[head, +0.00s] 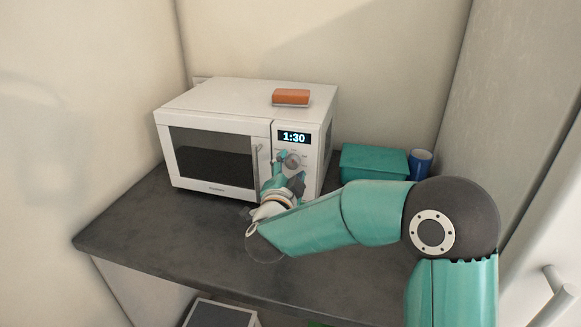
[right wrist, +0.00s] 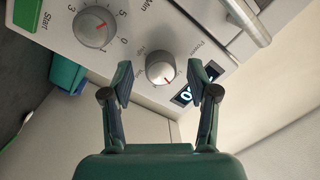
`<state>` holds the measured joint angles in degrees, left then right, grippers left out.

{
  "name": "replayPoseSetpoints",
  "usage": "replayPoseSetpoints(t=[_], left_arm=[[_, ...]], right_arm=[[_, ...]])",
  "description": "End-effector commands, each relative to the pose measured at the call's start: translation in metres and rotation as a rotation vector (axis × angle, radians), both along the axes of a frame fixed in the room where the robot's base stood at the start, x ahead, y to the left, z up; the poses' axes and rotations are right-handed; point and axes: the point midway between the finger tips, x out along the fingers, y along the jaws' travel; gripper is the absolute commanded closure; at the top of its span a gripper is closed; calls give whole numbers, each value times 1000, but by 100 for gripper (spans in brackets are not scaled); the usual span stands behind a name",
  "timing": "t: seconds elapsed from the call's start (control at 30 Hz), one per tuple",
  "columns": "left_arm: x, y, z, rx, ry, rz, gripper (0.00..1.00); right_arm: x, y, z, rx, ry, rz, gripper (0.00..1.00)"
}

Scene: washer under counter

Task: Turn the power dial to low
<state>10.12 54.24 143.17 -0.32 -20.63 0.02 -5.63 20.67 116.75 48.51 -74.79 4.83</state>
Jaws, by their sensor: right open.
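The white microwave (head: 213,152) stands on a dark counter, its display (head: 294,137) reading 1:30. The round grey power dial (head: 292,160) sits below the display. My left gripper is not in view.
A numbered dial (right wrist: 95,27) is close beside the power dial. The door handle (head: 257,162) stands out left of the panel. An orange sponge-like block (head: 291,97) lies on the microwave. A teal box (head: 374,163) and blue cup (head: 420,163) stand right. The counter's left front (head: 150,232) is clear.

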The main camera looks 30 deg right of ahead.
Motion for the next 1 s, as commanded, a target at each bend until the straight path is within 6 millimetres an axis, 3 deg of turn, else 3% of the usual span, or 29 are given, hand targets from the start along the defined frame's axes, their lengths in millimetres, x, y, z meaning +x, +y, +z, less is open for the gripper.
replayPoseSetpoints(t=[0.2, 0.57, 1.0], left_arm=[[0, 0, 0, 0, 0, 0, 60], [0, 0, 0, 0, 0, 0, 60], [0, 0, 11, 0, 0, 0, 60]], right_arm=[[0, 0, 0, 0, 0, 0, 42], [0, 0, -1, 1, 1, -1, 100], [-1, -1, 1, -183, 220, -3, 100]])
